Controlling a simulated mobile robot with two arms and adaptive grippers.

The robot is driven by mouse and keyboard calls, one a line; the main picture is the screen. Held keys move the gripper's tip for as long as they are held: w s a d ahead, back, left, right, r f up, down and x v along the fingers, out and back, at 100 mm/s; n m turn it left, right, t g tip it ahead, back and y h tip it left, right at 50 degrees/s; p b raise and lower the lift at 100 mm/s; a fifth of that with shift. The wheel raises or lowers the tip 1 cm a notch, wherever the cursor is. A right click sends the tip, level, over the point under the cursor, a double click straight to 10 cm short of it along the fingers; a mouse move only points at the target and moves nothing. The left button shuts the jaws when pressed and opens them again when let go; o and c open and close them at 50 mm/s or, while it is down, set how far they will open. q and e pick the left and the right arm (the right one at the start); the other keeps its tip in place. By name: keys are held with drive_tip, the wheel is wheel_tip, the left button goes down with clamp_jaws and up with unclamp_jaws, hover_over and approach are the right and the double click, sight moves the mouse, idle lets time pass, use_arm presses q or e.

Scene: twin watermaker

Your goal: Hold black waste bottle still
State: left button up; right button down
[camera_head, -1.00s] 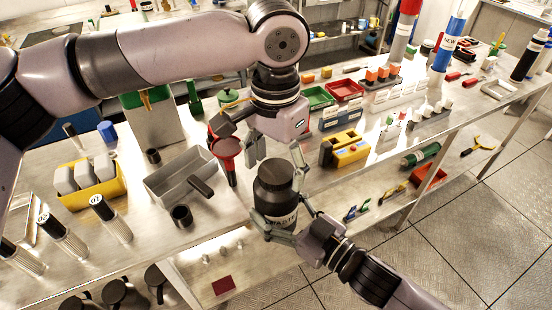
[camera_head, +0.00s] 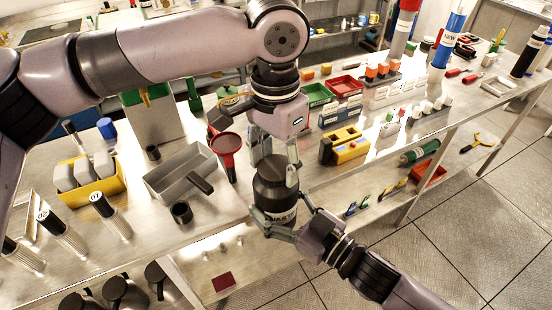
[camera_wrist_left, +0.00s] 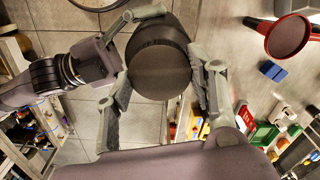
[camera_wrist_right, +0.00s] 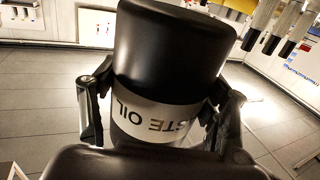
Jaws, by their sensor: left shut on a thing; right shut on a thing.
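My right gripper (camera_head: 283,222) comes from the lower right and is shut around the bottle's body at label height. My left gripper (camera_head: 275,165) is above, pointing down, and is shut on the bottle's black cap (camera_head: 274,165). In the left wrist view, the round cap (camera_wrist_left: 160,62) sits between its fingers. The bottle's base is partly hidden by my right fingers.
A red funnel (camera_head: 226,147) and a grey tray (camera_head: 180,172) stand left of the bottle. A yellow device (camera_head: 345,147) stands to the right. A lower shelf (camera_head: 225,262) with small items lies below the bench edge. Floor is open at the lower right.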

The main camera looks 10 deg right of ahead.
use_arm(q)
drive_tip(key=m, duration=0.3)
drive_tip(key=shift+m, duration=0.4)
drive_tip(key=m, duration=0.3)
drive_tip(key=shift+w+a+m, duration=0.1)
drive_tip(key=shift+w+m, duration=0.05)
drive_tip(key=shift+m, duration=0.15)
drive_tip(key=o, duration=1.4)
wheel_tip(320, 180, up, 12)
